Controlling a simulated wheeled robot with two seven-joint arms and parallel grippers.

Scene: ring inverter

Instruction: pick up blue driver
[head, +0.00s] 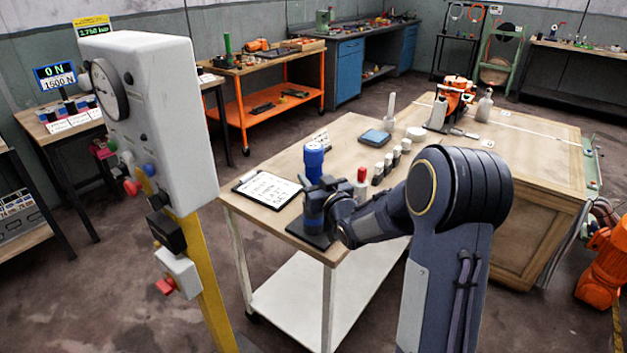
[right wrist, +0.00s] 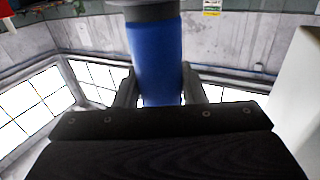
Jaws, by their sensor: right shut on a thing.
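The blue driver (head: 314,161) is an upright blue cylinder near the front left of the wooden table, beside the clipboard. In the right wrist view the blue driver (right wrist: 157,58) fills the space between my two fingers, with a dark grey part at its top. My right gripper (head: 317,195) is shut on it, and it also shows in the right wrist view (right wrist: 160,88). The driver's lower part is hidden by the gripper. I cannot tell whether the driver is clear of its support. My left gripper is not in view.
A clipboard (head: 267,189) lies left of the driver. A red-capped bottle (head: 361,184) and several small white-and-black containers (head: 388,162) stand to its right, near my forearm. A blue-grey box (head: 374,137) lies behind. A white gauge cabinet (head: 165,125) on a yellow post stands at the left.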

